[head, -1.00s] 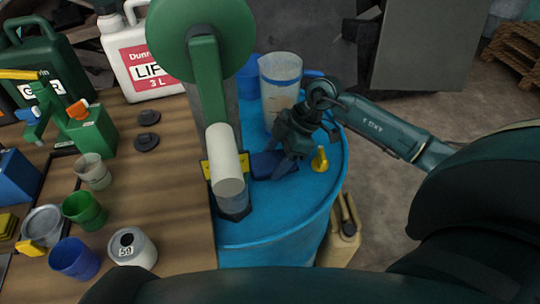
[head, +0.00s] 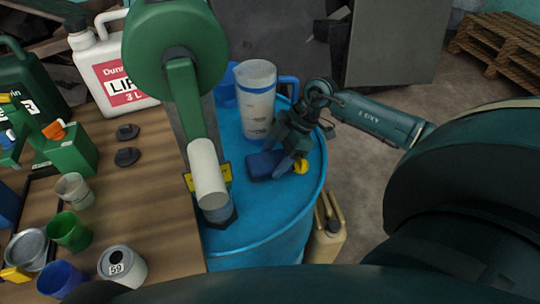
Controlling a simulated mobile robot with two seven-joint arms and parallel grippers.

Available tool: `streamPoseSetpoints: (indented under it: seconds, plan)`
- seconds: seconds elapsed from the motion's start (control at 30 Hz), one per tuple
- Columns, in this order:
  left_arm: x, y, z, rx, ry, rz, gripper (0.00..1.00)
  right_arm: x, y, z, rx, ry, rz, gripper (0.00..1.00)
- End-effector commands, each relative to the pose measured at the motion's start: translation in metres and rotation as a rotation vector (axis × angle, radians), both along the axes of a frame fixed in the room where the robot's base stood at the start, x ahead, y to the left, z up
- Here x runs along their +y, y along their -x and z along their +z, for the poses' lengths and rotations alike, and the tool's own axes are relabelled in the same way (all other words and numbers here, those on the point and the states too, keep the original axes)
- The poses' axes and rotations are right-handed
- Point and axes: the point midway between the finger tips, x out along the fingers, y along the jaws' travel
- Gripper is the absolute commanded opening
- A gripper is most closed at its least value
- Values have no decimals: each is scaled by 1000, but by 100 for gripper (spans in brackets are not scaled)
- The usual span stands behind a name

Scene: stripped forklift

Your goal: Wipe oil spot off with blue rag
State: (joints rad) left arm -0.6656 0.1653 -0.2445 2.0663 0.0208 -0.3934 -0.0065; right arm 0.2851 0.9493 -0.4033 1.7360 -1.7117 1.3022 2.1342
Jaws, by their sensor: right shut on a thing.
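My right gripper (head: 287,152) is shut on the blue rag (head: 265,165). It holds the rag low, at the top of the blue drum (head: 285,208), and the rag appears to touch the lid.
A clear measuring jug (head: 256,98) with a blue handle stands on the drum behind the gripper. A wooden table (head: 150,190) holds several cups and canisters. The drum's front lid is clear. A beige canister (head: 325,232) stands below right.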

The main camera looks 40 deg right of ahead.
Motion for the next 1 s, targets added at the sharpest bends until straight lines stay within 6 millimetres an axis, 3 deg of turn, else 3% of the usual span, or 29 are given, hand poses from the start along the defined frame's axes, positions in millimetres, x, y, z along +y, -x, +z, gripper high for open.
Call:
streamPoseSetpoints:
  seconds: [0.03, 0.23, 1.0]
  plan:
    - [0, 0, 5, 0, 0, 0, 54, -14, 3, -3, 20, 38, -7, 29]
    - [0, 0, 8, 2, 0, 1, 54, -9, 2, -4, 20, 38, -7, 29]
    - [0, 0, 34, 1, 0, 0, 54, 49, -10, -2, 19, 22, 0, 25]
